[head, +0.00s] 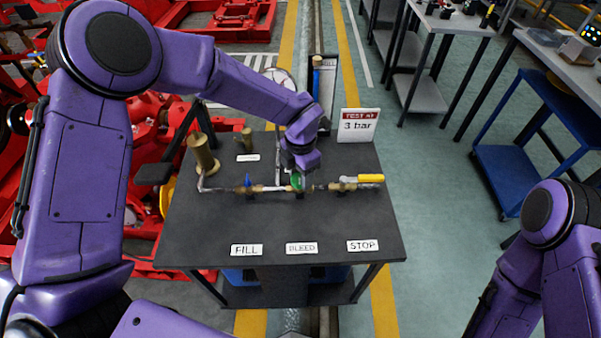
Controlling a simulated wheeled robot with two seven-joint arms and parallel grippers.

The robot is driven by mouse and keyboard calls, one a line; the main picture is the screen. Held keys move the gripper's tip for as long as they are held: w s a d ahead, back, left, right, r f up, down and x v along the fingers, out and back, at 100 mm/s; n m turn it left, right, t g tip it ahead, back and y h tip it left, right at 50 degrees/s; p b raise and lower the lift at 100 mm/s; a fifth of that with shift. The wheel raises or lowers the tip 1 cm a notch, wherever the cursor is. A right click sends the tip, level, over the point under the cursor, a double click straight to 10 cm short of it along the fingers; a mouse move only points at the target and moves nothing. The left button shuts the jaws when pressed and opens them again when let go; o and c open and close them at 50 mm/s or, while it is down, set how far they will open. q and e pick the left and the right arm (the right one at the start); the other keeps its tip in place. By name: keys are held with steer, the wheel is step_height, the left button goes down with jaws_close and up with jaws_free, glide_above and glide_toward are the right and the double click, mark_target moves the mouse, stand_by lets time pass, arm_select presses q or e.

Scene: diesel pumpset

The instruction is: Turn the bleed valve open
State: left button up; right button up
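A pipe assembly runs across the dark table (210,225). The bleed valve (297,181) shows a green handle at its middle, behind the white BLEED label (302,248). My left gripper (300,168) points down right over the green handle and hides part of it. The fingers are too small and covered to tell whether they are open, shut or touching the handle. To the left is a valve with a blue handle (248,181), behind the FILL label (247,250). To the right is a yellow lever handle (370,178), behind the STOP label (363,246). My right gripper is out of view.
A sign reading "3 bar" (358,126) stands at the table's back right. Brass fittings (203,153) stand at the left. A round gauge (280,77) is partly hidden behind my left arm. Red machinery fills the left side. A blue cart (510,175) stands at right.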

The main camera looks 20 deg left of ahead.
arm_select(q)
steer(key=shift+n, duration=0.3)
steer(key=shift+c, duration=0.4)
steer(key=shift+w+f+n+b, duration=0.1)
steer(key=shift+n+b, duration=0.65)
steer(key=shift+n, duration=0.25)
steer(key=n+b, duration=0.2)
steer(key=n, duration=0.1)
steer(key=shift+a+n, duration=0.1)
steer(key=shift+n, duration=0.2)
steer(key=n+b, duration=0.3)
steer(key=n, duration=0.3)
steer(key=shift+a+b, duration=0.1)
steer(key=shift+b, duration=0.2)
steer(key=n+b, duration=0.4)
steer(key=n, duration=0.1)
steer(key=shift+n, duration=0.4)
steer(key=n+b, duration=0.3)
steer(key=shift+n+b, duration=0.95)
steer(key=shift+n, duration=0.35)
steer(key=shift+r, duration=0.2)
steer(key=o, duration=1.1)
steer(key=shift+c, duration=0.2)
